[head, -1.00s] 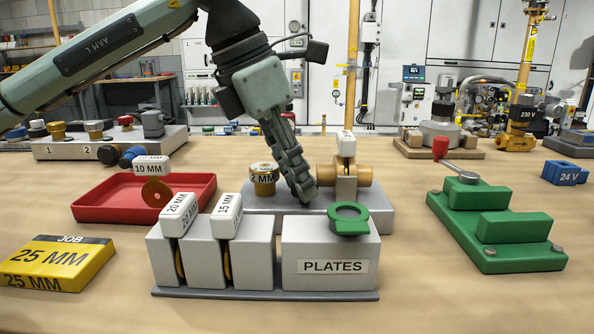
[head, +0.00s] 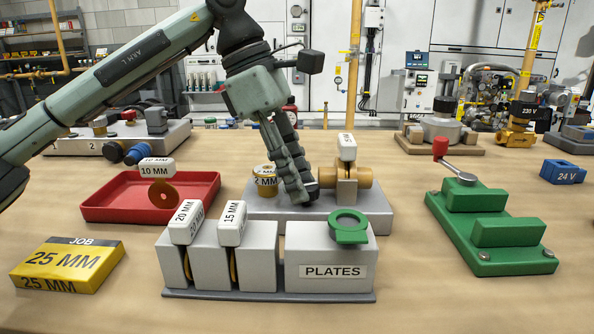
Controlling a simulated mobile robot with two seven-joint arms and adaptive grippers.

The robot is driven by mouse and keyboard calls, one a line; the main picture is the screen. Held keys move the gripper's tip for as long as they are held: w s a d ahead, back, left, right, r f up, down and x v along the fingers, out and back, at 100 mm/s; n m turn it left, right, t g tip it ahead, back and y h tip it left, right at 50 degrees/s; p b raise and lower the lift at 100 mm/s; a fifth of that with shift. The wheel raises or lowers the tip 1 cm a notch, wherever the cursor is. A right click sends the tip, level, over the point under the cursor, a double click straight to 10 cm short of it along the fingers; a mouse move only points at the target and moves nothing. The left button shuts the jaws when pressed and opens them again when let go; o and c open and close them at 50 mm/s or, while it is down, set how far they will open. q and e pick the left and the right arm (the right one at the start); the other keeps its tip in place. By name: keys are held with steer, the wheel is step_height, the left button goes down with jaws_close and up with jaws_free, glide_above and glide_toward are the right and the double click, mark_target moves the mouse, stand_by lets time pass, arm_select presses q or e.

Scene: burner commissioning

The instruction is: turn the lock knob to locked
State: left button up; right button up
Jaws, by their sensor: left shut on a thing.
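My left gripper (head: 302,199) points down at the grey base block (head: 382,222). Its fingers are shut on the lock knob, which they mostly hide; a small dark part (head: 313,192) shows beside the tips. I cannot read the knob's setting. Right of the fingers on the same block is a brass fitting (head: 365,177). A plate with a white tag (head: 347,147) stands upright in it. A brass cylinder marked 2 MM (head: 265,182) stands left of the fingers. My right gripper is not in view.
In front stands a grey plate rack (head: 325,285) with tagged plates and a green ring (head: 348,236). A red tray (head: 110,212) is at left, a yellow 25 MM box (head: 68,265) nearer. A green fixture (head: 510,265) with a red-knobbed lever is at right.

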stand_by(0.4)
arm_select(q)
steer(key=o, duration=0.9)
steer(key=shift+r, duration=0.1)
steer(key=v, duration=1.2)
